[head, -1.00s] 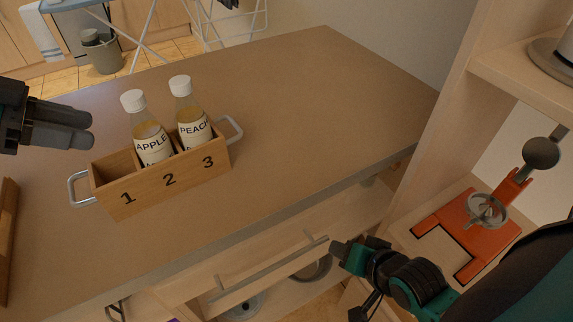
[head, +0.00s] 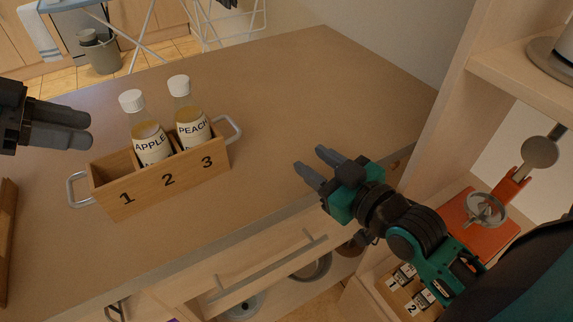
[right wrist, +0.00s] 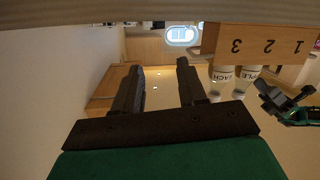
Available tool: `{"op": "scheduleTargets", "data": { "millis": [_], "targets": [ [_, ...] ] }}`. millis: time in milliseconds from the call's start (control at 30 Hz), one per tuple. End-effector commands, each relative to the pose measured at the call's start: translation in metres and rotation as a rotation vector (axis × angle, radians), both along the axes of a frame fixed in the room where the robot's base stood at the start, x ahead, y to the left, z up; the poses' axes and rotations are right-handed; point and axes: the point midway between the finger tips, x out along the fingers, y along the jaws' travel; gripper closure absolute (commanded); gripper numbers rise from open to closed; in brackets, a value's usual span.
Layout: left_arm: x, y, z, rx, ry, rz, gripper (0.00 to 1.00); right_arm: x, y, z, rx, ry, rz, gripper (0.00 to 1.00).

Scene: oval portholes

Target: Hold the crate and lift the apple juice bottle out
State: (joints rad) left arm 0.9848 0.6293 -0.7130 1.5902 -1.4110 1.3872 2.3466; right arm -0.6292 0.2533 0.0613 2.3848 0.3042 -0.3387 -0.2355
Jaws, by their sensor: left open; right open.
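The wooden crate (head: 132,198) stands on the countertop, with compartments numbered 1, 2 and 3 and a metal handle at each end. The apple juice bottle (head: 151,147), white-capped, stands in compartment 2; it also shows upside down in the right wrist view (right wrist: 246,78). The peach bottle (head: 192,130) stands in compartment 3. Compartment 1 looks empty. My left gripper (head: 88,129) is open and empty, left of the apple bottle and above the crate's left side. My right gripper (head: 310,163) is open and empty over the counter's front edge, right of the crate and apart from it.
The countertop (head: 320,85) is clear behind and right of the crate. A wooden object (head: 8,235) lies at the left edge. A shelf unit (head: 455,90) stands at the right, with an orange stand (head: 480,222) in it. Drawers with a bar handle (head: 270,270) are below the counter.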

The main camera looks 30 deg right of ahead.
Motion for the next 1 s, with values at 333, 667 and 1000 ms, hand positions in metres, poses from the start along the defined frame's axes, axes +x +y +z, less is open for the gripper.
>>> {"op": "scheduleTargets", "data": {
  "millis": [333, 667, 1000],
  "targets": [
    [0.000, 0.000, 0.000, 0.000, 0.000, 0.000, 0.57, 0.010, 0.030, 0.004, -0.611, -0.234, 0.140, 0.59],
    [0.000, 0.000, 0.000, 0.000, 0.000, 0.000, 0.57, 0.013, 0.049, 0.007, -1.046, -0.413, 0.185, 0.59],
    [0.000, 0.000, 0.000, 0.000, 0.000, 0.000, 0.57, 0.027, 0.057, 0.009, -1.134, -0.451, 0.184, 0.59]
  ]
}}
